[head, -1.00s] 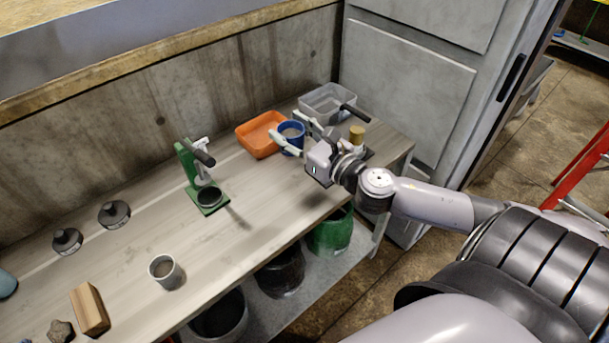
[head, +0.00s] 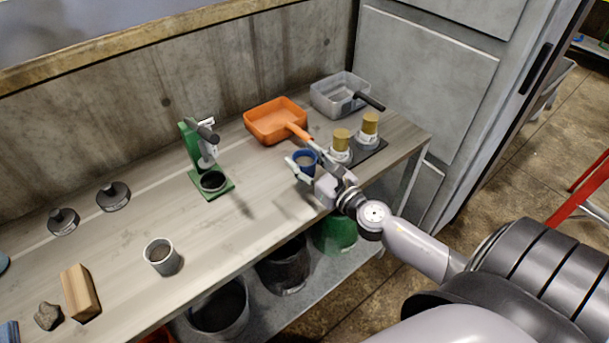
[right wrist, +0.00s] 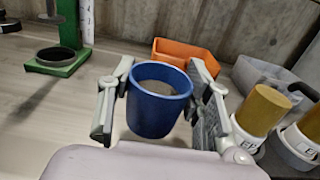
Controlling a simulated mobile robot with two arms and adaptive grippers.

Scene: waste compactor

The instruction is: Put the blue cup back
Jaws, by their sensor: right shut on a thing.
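The blue cup (head: 304,161) is held upright between the fingers of my right gripper (head: 308,162), near the front right part of the bench. In the right wrist view the blue cup (right wrist: 158,102) shows between the two fingers of the right gripper (right wrist: 160,100), with a greyish fill inside. Whether its base touches the bench is hard to tell. My left gripper is not in view.
Behind the cup are an orange scoop pan (head: 273,121) and a clear grey pan (head: 338,97). Two yellow-topped canisters (head: 341,141) stand to the right. A green press (head: 203,160) and a grey cup (head: 162,256) stand left, with bare bench (head: 240,236) between.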

